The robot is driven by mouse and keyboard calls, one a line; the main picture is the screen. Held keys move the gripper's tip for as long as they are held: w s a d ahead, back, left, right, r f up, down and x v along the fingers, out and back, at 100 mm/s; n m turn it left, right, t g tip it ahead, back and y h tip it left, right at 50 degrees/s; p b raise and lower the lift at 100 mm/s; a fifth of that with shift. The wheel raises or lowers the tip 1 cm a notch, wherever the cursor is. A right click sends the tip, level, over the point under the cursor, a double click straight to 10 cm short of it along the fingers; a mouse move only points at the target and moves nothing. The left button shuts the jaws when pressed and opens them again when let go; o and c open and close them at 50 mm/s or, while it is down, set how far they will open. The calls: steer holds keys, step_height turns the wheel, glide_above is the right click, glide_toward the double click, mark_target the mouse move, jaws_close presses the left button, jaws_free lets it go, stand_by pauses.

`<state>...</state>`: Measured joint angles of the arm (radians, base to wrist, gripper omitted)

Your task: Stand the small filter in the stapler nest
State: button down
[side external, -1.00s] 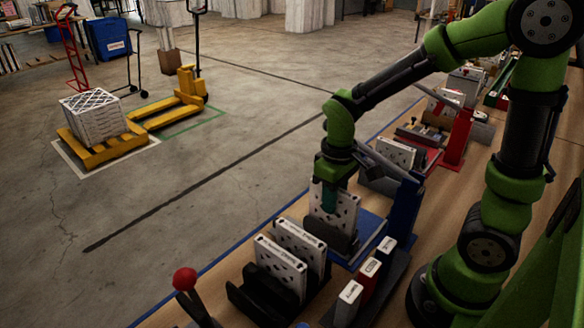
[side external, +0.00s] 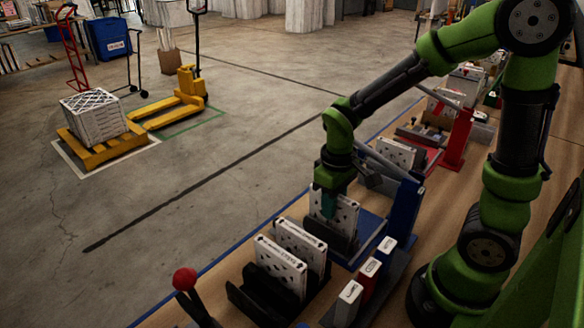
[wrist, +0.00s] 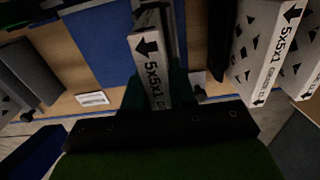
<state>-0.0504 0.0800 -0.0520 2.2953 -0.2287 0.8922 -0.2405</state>
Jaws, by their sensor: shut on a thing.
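The small filter (side external: 347,211) is a thin white panel with dark spots, held roughly upright. Its top edge, printed 5x5x1, shows in the wrist view (wrist: 153,68). My gripper (side external: 328,204) is shut on its upper part; the teal fingers flank the filter in the wrist view (wrist: 155,88). The stapler nest (side external: 318,230) is a dark holder on a blue base (side external: 371,240), beside a blue stapler post (side external: 404,212). The filter's lower edge is hidden behind the nest's near wall, so I cannot tell whether it touches the bottom.
Two white filters (side external: 281,266) (side external: 301,240) stand in a black rack in front of the nest. A row of small boxes (side external: 368,268) stands to the right. A red-knobbed lever (side external: 185,280) is at the front left. A red stapler post (side external: 458,138) stands farther back.

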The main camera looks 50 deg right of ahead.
steer(key=shift+f, duration=0.25)
steer(key=shift+f, duration=0.7)
steer(key=c, duration=0.8)
jaws_free()
steer(key=shift+c, duration=0.2)
step_height(320, 180, up, 17)
steer(key=s+a+m+t+y, duration=0.2)
steer(key=s+a+m+t, duration=0.1)
steer(key=t, duration=0.4)
steer(key=shift+s+a+r+m, duration=0.2)
steer(key=shift+s+m, duration=0.3)
steer(key=shift+s, duration=0.6)
